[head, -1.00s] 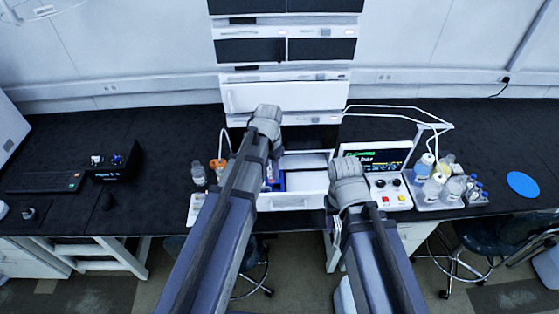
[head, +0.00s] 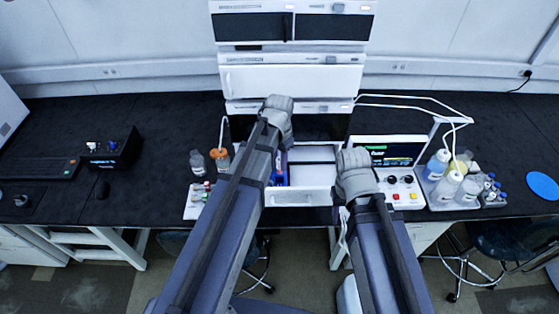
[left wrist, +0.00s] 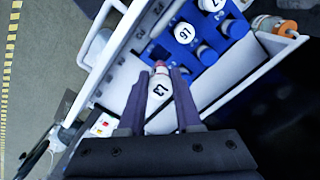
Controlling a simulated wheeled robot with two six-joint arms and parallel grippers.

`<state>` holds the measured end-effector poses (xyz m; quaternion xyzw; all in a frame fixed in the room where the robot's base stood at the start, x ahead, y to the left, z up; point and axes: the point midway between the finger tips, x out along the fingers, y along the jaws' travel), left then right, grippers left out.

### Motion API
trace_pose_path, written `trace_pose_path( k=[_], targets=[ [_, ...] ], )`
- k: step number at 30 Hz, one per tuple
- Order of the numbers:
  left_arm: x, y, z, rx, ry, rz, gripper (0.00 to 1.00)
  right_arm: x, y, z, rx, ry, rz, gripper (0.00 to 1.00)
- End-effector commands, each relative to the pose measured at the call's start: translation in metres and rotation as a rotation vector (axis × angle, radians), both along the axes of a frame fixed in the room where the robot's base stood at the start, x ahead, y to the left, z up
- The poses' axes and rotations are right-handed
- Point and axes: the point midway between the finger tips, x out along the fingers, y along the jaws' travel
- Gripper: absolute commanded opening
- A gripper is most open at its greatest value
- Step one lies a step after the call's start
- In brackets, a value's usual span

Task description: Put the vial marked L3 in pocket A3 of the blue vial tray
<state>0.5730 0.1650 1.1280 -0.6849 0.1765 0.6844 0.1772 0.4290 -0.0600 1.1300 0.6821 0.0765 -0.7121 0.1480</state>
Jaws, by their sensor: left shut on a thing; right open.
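In the left wrist view my left gripper (left wrist: 160,108) is shut on a white-labelled vial marked L3 (left wrist: 160,92), with a pinkish cap pointing up the picture. The blue vial tray (left wrist: 196,64) lies beyond it in a white open drawer, with several vials in its pockets, one with a label that looks like L6. The held vial is apart from the tray, beside its lower-left side. In the head view the tray (head: 281,170) is mostly hidden by my left arm, and the left gripper (head: 279,112) shows only from behind. My right gripper (head: 356,170) is open at the drawer's right side.
The white drawer (head: 305,198) stands open below the instrument stack (head: 290,80). A control panel with a screen (head: 390,155) and a bottle tray (head: 455,205) stand to the right. Bottles (head: 197,163) and a small white rack (head: 193,207) are left.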

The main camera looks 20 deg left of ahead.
Motion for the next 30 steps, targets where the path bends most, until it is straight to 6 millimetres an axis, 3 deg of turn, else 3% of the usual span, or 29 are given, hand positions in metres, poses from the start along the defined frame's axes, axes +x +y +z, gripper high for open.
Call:
trace_pose_path(
  k=[13, 30],
  targets=[
    [0.000, 0.000, -0.035, 0.000, 0.000, 0.000, 0.00, 0.000, 0.000, -0.035, -0.001, -0.001, 0.001, 0.50],
    [-0.002, 0.001, -0.036, 0.000, 0.000, 0.000, 0.00, 0.000, 0.000, -0.036, -0.001, -0.001, 0.002, 0.50]
  ],
)
